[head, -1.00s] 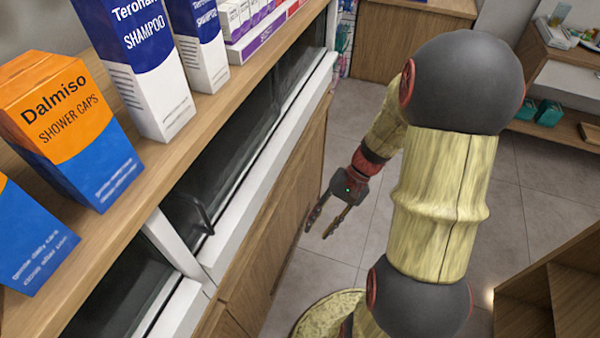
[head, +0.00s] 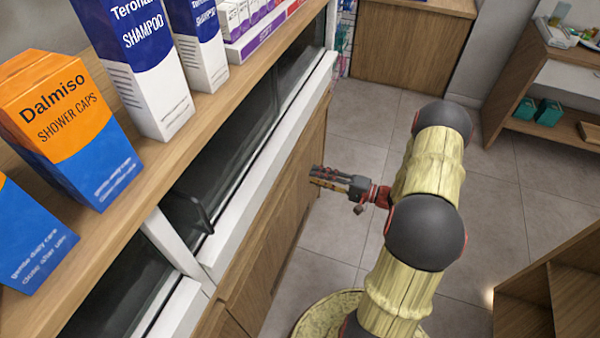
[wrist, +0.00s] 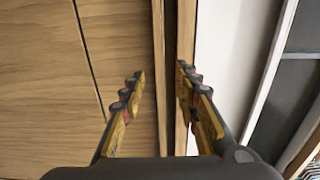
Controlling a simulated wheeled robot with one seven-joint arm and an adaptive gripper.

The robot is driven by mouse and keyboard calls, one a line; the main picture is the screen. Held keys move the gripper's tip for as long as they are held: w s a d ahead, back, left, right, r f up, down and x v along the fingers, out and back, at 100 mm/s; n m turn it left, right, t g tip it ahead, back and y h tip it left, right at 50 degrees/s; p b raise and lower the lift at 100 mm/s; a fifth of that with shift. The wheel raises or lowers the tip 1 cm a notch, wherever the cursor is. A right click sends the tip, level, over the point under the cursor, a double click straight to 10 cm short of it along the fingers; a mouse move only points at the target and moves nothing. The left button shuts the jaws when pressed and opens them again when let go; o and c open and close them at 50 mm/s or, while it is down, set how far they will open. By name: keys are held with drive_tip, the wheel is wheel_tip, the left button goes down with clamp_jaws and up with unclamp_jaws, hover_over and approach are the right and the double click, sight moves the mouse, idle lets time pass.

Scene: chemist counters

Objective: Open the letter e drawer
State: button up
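The wooden drawer fronts (head: 262,255) run along the counter below a white-framed glass section in the head view. No letter e or other label can be read on them. My gripper (head: 313,176) points left at these fronts, its tips close to the wood; contact cannot be told. In the wrist view my gripper (wrist: 161,72) is open and empty, its two fingers apart. A wooden front (wrist: 115,85) with a dark slanting seam fills the left there. A narrow wooden edge (wrist: 187,25) and a dark upright gap lie beyond and between the fingertips.
A wooden shelf above the fronts holds a Dalmiso box (head: 65,130) and Teronan shampoo boxes (head: 140,70). A black handle (head: 195,212) sits on the glass section. A wooden shelf unit (head: 550,300) stands at the lower right. Tiled floor (head: 350,125) lies clear behind my arm.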

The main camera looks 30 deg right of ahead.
drive_tip(key=b+x, duration=0.1)
drive_tip(key=x, duration=0.6)
drive_tip(key=shift+c, duration=0.8)
drive_tip(key=shift+s, duration=0.1)
clamp_jaws()
